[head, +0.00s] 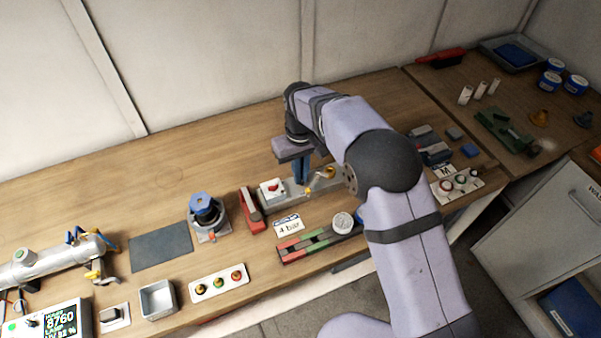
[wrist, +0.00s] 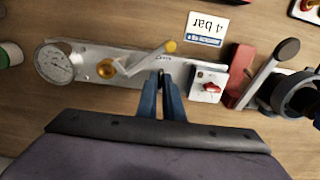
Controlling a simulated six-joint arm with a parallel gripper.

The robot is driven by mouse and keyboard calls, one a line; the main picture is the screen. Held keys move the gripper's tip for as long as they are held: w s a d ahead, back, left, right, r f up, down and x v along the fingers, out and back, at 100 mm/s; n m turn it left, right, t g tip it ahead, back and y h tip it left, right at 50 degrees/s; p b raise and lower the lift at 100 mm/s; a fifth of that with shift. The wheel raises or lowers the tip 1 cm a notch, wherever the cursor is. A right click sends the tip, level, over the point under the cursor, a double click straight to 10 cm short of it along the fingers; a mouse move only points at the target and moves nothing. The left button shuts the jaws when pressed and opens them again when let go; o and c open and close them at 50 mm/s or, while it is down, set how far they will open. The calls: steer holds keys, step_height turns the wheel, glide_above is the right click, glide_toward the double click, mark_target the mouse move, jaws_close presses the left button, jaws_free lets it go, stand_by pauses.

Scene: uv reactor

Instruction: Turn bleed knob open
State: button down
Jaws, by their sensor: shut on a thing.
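The bleed knob (wrist: 161,73) shows as a small dark piece on a grey fixture plate (wrist: 130,58), mostly hidden between my fingertips. My gripper (wrist: 160,82) points down at the plate, its two blue fingers closed on this knob. In the head view my gripper (head: 301,182) reaches the plate between a red knob on a white block (head: 272,188) and a crank lever. The lever (wrist: 148,58) with a yellow end lies close beside my fingertips. A brass knob (wrist: 107,68) and a round gauge (wrist: 55,63) sit farther left in the wrist view.
The red knob block (wrist: 208,85) stands just right of my fingers in the wrist view. A red stand (head: 252,210) and a blue-topped device (head: 206,212) are left in the head view. A "4 bar" card (head: 288,226) lies in front. Wood behind the plate is clear.

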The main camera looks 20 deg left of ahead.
steer(key=shift+r, duration=0.1)
steer(key=c, duration=1.9)
jaws_free()
steer(key=shift+r+b, duration=1.25)
steer(key=shift+r, duration=2.4)
